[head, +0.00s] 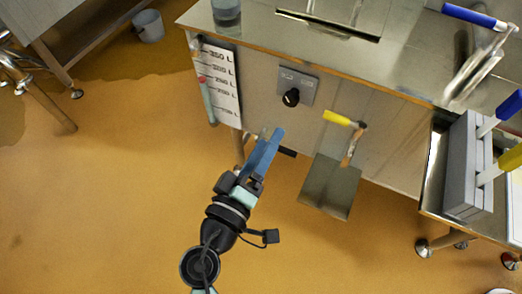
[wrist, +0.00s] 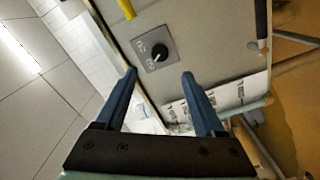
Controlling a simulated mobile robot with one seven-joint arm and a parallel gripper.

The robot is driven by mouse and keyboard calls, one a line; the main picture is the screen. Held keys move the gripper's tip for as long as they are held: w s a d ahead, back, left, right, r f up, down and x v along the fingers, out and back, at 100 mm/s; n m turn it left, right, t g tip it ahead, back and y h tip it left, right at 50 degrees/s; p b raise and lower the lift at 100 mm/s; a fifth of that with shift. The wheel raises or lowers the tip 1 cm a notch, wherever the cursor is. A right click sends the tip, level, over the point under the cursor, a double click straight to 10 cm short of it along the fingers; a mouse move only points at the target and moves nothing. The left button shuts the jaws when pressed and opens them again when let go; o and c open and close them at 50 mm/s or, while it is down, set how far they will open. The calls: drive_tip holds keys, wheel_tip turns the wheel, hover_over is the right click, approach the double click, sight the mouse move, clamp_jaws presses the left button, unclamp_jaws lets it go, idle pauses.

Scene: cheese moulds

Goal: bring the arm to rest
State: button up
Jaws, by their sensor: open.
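My gripper (head: 273,138) is in the middle of the head view, with my arm reaching up from the bottom edge. Its blue fingers point up and to the right, toward the front of the steel vat (head: 345,112). In the wrist view the two fingers of my gripper (wrist: 159,75) stand well apart with nothing between them. Beyond the fingertips is a grey plate (head: 299,90) with a black knob (head: 291,97); the knob also shows in the wrist view (wrist: 159,57). The gripper looks clear of the knob and plate.
A litre scale (head: 222,84) is on the vat's left front. A yellow-handled tool (head: 338,118) is in front of the vat. A grey rack (head: 464,170) with handled tools stands at the right. A bucket (head: 149,27) is at the back left. The orange floor (head: 110,200) at left is clear.

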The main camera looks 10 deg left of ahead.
drive_tip(key=shift+v, duration=1)
drive_tip(key=w+d+r+m+t, duration=0.1)
drive_tip(key=w+d+r+m, duration=0.15)
drive_tip(key=r, duration=0.65)
drive_tip(key=w+d+r+m+t, duration=0.1)
drive_tip(key=w+r+m+t, duration=0.15)
drive_tip(key=r, duration=0.65)
drive_tip(key=w+d+r+m, duration=0.1)
drive_tip(key=w+r+m, duration=0.2)
drive_tip(key=r, duration=0.6)
drive_tip(key=s+r+t+y, duration=0.3)
drive_tip(key=s+r, duration=0.2)
drive_tip(key=r, duration=0.7)
drive_tip(key=s+r+t+y, duration=0.35)
drive_tip(key=s+r, duration=0.25)
drive_tip(key=r, duration=0.5)
wheel_tip(320, 180, up, 34)
drive_tip(key=w+p, duration=0.1)
drive_tip(key=p, duration=3.4)
drive_tip(key=shift+a+r+m+h+p, duration=0.15)
drive_tip(key=shift+a+m+h+p, duration=0.2)
drive_tip(key=shift+h, duration=0.1)
